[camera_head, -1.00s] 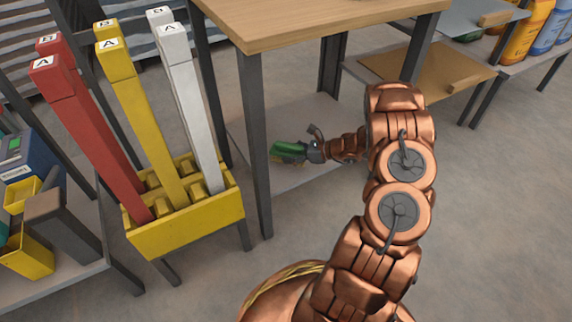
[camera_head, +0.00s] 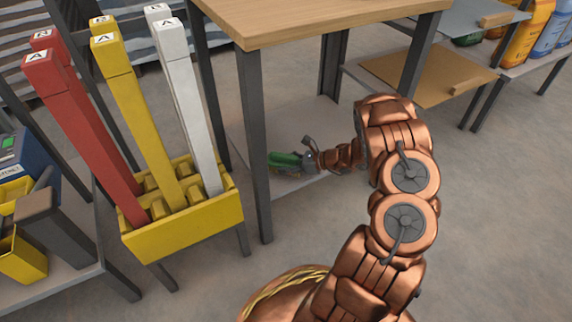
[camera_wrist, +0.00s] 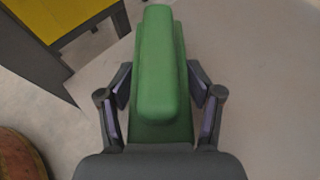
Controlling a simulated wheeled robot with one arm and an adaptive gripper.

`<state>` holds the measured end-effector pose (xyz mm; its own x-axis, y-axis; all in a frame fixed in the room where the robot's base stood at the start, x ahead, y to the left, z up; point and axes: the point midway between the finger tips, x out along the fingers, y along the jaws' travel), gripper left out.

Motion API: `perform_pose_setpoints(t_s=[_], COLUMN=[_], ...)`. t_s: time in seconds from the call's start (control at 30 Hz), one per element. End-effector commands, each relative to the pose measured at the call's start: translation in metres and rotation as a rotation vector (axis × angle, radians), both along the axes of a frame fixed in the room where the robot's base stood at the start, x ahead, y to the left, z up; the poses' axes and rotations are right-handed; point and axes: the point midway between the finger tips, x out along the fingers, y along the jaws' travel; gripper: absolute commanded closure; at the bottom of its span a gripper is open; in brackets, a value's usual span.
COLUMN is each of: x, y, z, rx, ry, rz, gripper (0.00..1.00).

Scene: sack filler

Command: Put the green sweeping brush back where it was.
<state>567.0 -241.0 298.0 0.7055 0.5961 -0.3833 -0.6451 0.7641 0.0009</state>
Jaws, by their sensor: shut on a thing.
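The green sweeping brush (camera_head: 284,160) is in my gripper (camera_head: 306,160), over the grey lower shelf (camera_head: 252,132) of the wooden-topped table. In the wrist view the brush (camera_wrist: 160,70) lies lengthwise between the two fingers of my gripper (camera_wrist: 160,108), which are shut on its sides. The brush points away from the wrist. Its underside is hidden in the wrist view. In the head view it is low over the shelf, but I cannot tell whether it touches it.
The wooden tabletop (camera_head: 320,18) is above my forearm, and its dark front leg (camera_head: 256,150) stands left of the brush. A yellow rack (camera_head: 185,228) with red, yellow and white posts is further left. A bench with a brown board (camera_head: 425,75) stands at right.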

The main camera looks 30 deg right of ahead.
Motion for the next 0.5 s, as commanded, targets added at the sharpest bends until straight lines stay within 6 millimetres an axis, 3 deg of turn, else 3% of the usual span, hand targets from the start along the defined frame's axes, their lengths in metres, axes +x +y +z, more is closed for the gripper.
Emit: perform_pose_setpoints(t_s=[0.13, 0.17, 0.4, 0.5], x=[0.0006, 0.0004, 0.0001, 0.0001], y=[0.0003, 0.0001, 0.0000, 0.0000], z=[-0.0029, -0.0033, -0.0034, -0.0034], rx=[0.001, 0.000, -0.001, 0.000], ry=[-0.002, -0.001, -0.001, 0.000], rz=[0.000, 0.000, 0.000, 0.000], gripper=[0.78, 0.37, 0.12, 0.10])
